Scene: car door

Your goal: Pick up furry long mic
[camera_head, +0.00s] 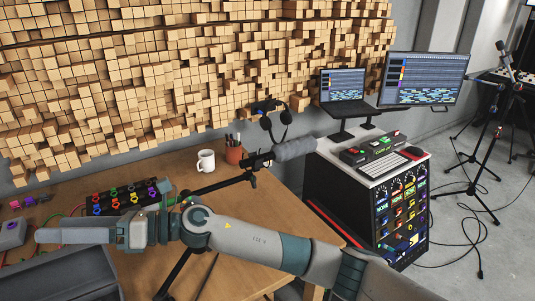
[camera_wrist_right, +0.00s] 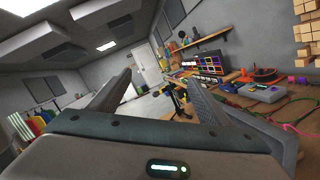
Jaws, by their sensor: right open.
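The furry long mic (camera_head: 295,148) is a grey fuzzy cylinder. It is held nearly level on a black stand above the right side of the wooden desk, in front of the white-topped cabinet. My right arm crosses the front of the head view from the lower right. My right gripper (camera_head: 45,236) is over the left of the desk, far to the left of the mic and apart from it. In the right wrist view its two fingers (camera_wrist_right: 163,92) are spread with nothing between them. I cannot make out the mic in that view. My left gripper is not in view.
A white mug (camera_head: 206,160) and a brown pen cup (camera_head: 234,153) stand behind the mic stand. A black box with coloured knobs (camera_head: 125,197) sits on the desk's left. A laptop (camera_head: 343,87) and a monitor (camera_head: 427,78) stand behind the cabinet (camera_head: 375,190).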

